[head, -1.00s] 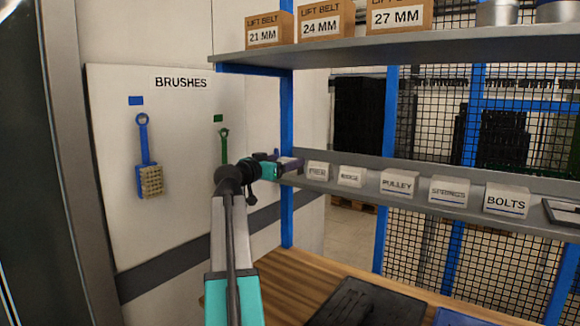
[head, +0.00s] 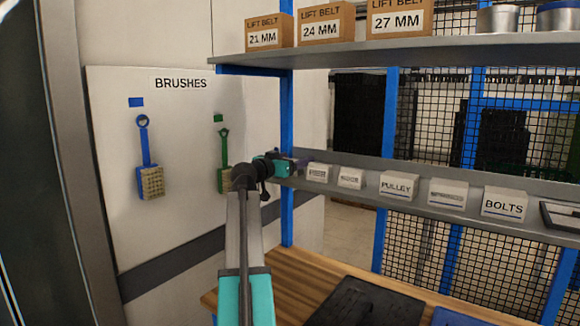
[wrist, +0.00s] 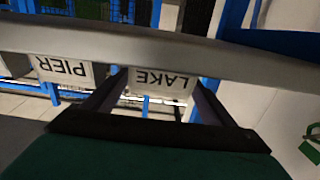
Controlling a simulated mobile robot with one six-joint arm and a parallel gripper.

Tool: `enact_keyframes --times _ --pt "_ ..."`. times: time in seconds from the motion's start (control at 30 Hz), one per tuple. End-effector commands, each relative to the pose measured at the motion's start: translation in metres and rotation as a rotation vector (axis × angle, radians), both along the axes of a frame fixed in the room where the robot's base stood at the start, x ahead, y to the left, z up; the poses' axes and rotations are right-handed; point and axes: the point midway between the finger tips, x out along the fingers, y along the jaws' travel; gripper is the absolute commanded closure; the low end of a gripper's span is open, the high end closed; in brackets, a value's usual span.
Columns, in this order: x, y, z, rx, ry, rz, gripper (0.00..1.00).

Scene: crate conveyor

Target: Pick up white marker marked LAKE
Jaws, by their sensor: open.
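The white marker marked LAKE (wrist: 160,83) shows upside down in the wrist view, at the edge of a grey shelf. My gripper (wrist: 162,96) is open, with its two dark fingers spread to the left and right of the LAKE marker. I cannot tell how far the fingertips reach past its face, and no grip on it shows. In the head view my gripper (head: 298,164) is at the left end of the middle shelf and hides the LAKE marker.
The PIER marker (wrist: 66,72) stands beside LAKE. Along the middle shelf (head: 415,203) stand several more white markers, including PULLEY (head: 398,186) and BOLTS (head: 503,202). A blue post (head: 287,120) rises close to my gripper. The upper shelf (head: 400,49) holds boxes.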

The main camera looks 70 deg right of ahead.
Motion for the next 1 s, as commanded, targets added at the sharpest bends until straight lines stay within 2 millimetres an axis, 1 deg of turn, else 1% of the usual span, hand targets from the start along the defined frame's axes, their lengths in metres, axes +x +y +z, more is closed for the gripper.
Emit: enact_keyframes --times 0.03,0.1,0.2,0.77,0.8,0.87,1.0 --pt "-0.001 -0.008 0.002 0.001 0.001 -0.001 0.22" --pt "-0.003 -0.014 0.002 0.001 0.002 -0.001 0.22" --pt "-0.004 -0.019 0.001 0.001 0.001 0.000 0.22" --pt "-0.005 -0.020 0.000 0.000 0.000 0.001 0.22" --pt "-0.005 -0.020 0.000 0.000 0.000 0.001 0.25" --pt "-0.005 -0.020 0.000 0.000 0.000 0.001 0.35" --pt "-0.004 -0.020 0.000 0.000 0.000 0.001 0.59"
